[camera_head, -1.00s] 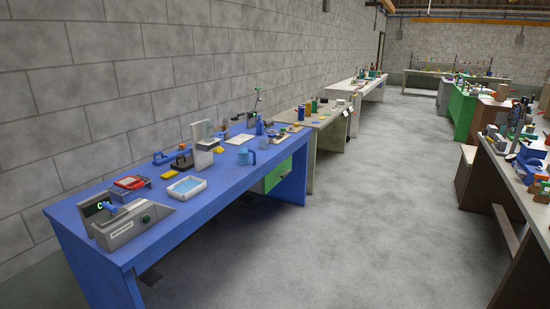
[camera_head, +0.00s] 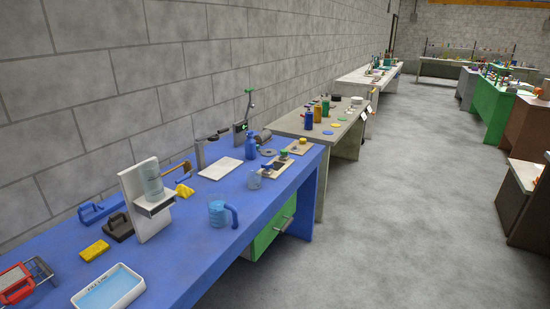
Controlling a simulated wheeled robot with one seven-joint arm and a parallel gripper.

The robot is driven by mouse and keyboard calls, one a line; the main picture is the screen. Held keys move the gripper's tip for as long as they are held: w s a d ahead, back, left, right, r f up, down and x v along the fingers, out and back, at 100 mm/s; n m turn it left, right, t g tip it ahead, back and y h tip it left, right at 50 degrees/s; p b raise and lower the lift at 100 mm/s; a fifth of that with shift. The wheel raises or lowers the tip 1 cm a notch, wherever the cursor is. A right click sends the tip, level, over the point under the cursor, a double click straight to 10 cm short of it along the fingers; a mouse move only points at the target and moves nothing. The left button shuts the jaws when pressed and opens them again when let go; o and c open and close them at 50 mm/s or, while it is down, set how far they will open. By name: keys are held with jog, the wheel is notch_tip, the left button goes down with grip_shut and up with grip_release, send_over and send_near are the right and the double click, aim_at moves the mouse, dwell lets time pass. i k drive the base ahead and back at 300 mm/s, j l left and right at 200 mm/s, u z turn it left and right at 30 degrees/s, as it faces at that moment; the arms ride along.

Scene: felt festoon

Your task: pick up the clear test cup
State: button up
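A small clear cup (camera_head: 255,181) stands on the blue table (camera_head: 190,255), right of the white board. A second clear vessel (camera_head: 153,190) sits on the shelf of a white upright stand (camera_head: 138,200). A clear jug (camera_head: 217,214) with a blue handle and bluish contents stands near the table's front edge. I cannot tell for certain which is the test cup; the small cup looks most like it. My gripper is not in view.
A white tray with blue contents (camera_head: 107,289), a yellow sponge (camera_head: 93,250) and a white board (camera_head: 220,168) lie on the blue table. A blue bottle (camera_head: 251,146) stands behind the small cup. The grey floor (camera_head: 390,240) to the right is clear.

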aim_at(254, 180)
jog(key=i+l+u, duration=0.1)
jog(key=i, duration=0.4)
jog(key=i+l+u, duration=0.15)
jog(key=i, duration=0.4)
jog(key=i+l+u, duration=0.1)
jog(key=i, duration=0.4)
jog(key=i+l+u, duration=0.15)
jog(key=u, duration=0.3)
jog(key=i+l+u, duration=0.2)
jog(key=u, duration=0.25)
jog(key=i+l+u, duration=0.2)
jog(key=u, duration=0.25)
jog(key=i+l+u, duration=0.1)
jog(key=l+u, duration=0.65)
jog(key=u, duration=0.15)
jog(key=i+l+u, duration=0.15)
jog(key=l+u, duration=0.2)
jog(key=i+l+u, duration=0.1)
jog(key=l+u, duration=0.3)
jog(key=j, duration=0.1)
